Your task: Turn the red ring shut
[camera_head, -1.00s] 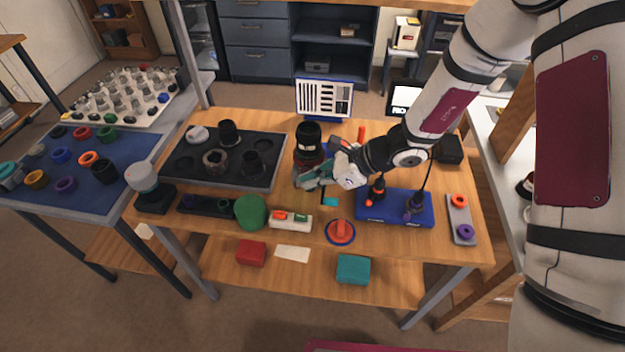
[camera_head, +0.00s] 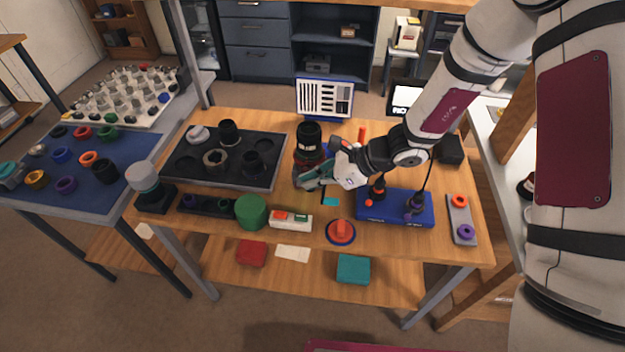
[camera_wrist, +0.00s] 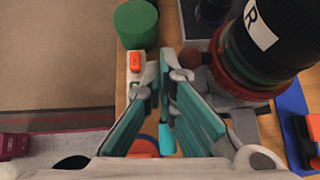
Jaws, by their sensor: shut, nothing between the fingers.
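The black lens (camera_head: 308,137) stands upright at the middle of the wooden table. In the wrist view the lens (camera_wrist: 278,38) is at the upper right, with a white label marked R. The red ring (camera_wrist: 222,72) goes around its lower part, with a green band just above it. In the head view my gripper partly covers the ring. My gripper (camera_head: 303,181) is beside the near side of the lens, low over the table. In the wrist view my gripper (camera_wrist: 163,66) has its teal fingers to the left of the ring, apart from it, shut and empty.
A dark tray (camera_head: 185,180) with lens parts is at the left. A green cylinder (camera_head: 251,211), a white box (camera_head: 291,226) with coloured buttons and an orange knob (camera_head: 341,229) stand in front. A blue stand (camera_head: 395,208) with cabled tools is at the right.

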